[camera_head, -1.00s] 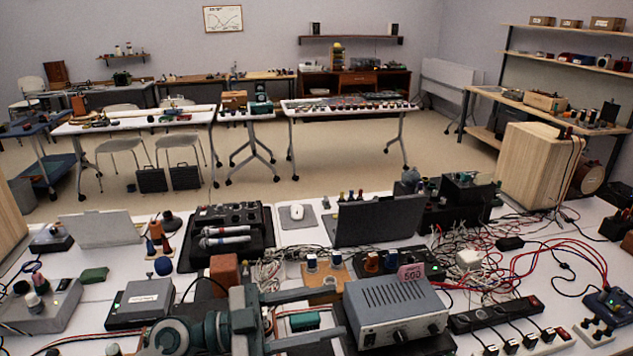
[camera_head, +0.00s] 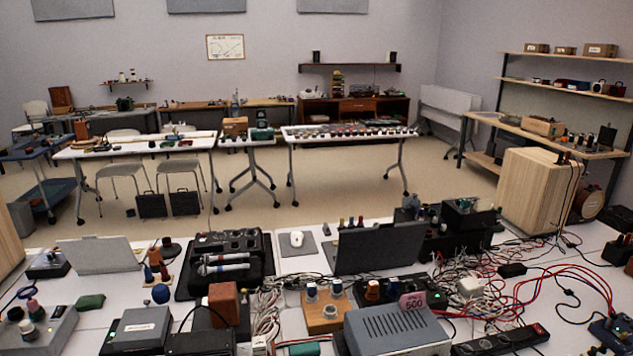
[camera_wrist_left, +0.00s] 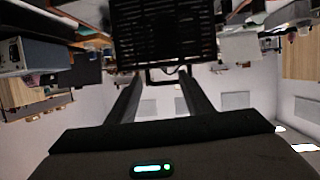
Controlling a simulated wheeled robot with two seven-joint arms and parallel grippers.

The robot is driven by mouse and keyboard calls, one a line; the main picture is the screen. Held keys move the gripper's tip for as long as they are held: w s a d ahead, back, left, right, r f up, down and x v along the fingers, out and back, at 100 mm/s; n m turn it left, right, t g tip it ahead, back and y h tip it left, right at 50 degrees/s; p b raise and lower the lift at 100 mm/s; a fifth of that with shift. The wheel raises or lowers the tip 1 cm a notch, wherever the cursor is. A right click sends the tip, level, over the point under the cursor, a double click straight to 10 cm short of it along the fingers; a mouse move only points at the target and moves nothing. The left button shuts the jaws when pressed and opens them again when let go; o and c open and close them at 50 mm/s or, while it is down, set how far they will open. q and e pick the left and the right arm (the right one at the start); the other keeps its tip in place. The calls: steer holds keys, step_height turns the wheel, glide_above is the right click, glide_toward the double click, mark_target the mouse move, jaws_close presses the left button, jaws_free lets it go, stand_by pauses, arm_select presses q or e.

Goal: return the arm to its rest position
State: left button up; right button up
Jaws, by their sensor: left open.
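My left gripper (camera_wrist_left: 160,76) shows in the left wrist view, its two dark fingers well apart, so it is open. Nothing is visibly held between them. A dark ribbed object (camera_wrist_left: 165,35) with a thin handle-like frame shows beyond the fingertips. I cannot tell whether the fingers touch it. The wrist picture looks upside down and blurred. In the head view neither of my grippers shows.
The near white table is crowded: a grey ribbed box (camera_head: 395,330), a laptop (camera_head: 378,248), a black case with microphones (camera_head: 225,262), a wooden speaker box (camera_head: 538,190) and tangled cables (camera_head: 480,295). Open floor (camera_head: 330,200) lies beyond.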

arm_select(q)
steer(key=s+d+f+m+g+h, duration=0.15)
steer(key=s+f+g, duration=0.35)
steer(key=s+f, duration=0.5)
steer(key=s+d+f+m+g, duration=0.15)
steer(key=s+f+g, duration=0.4)
steer(key=s, duration=0.85)
step_height(320, 180, down, 32)
steer(key=s+g+b, duration=0.1)
steer(key=g+b, duration=0.1)
steer(key=b, duration=0.1)
steer(key=s+a+f+b, duration=0.1)
steer(key=s+a+f, duration=0.1)
steer(key=s+f, duration=0.7)
steer(key=s+a+f+m+b, duration=0.1)
steer(key=s+a+f, duration=0.1)
steer(key=s+f, duration=0.7)
steer(key=shift+f+g, duration=0.3)
steer(key=shift+g, duration=0.05)
